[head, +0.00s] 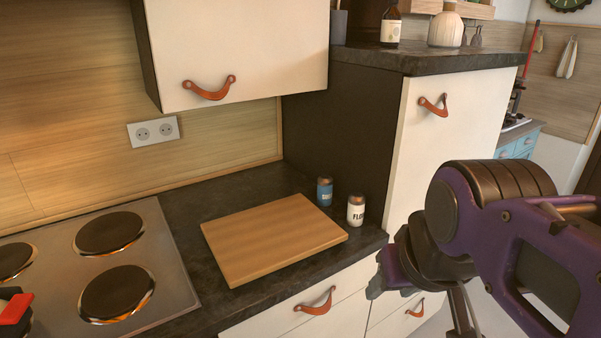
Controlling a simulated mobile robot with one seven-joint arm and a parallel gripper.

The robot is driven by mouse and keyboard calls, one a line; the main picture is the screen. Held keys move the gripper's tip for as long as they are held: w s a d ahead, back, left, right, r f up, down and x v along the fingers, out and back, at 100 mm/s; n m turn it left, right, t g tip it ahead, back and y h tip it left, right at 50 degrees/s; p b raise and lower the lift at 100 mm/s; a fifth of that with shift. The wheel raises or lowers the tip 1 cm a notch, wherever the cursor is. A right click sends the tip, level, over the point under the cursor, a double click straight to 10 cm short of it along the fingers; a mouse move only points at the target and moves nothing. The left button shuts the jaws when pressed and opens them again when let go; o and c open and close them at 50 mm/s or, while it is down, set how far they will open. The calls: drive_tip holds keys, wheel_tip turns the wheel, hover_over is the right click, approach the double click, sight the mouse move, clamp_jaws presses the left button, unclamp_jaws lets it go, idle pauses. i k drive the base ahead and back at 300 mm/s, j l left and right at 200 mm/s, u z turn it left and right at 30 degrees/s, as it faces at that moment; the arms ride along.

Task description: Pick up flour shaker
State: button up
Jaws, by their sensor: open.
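The flour shaker (356,211) is a small white jar with a dark, coppery lid and black lettering that starts "FLO". It stands upright on the dark countertop (358,250), near its front right corner. My gripper (374,285) is at the lower right of the head view, in front of the counter and lower in the picture than the shaker. It is apart from the shaker and looks empty. My arm hides part of the gripper, so its fingers show only partly.
A blue shaker (324,192) stands close behind and left of the flour shaker. A wooden cutting board (270,238) lies just left of both. A tall cabinet (340,135) rises behind them. A stove (100,265) is at left, and a wall cabinet (240,50) hangs above.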

sight(356, 200)
drive_tip(key=i+l+u, duration=0.1)
drive_tip(key=l, duration=0.25)
drive_tip(key=i+l, duration=0.2)
drive_tip(key=l, duration=0.2)
drive_tip(key=i+l+u, duration=0.15)
drive_tip(key=l, duration=0.2)
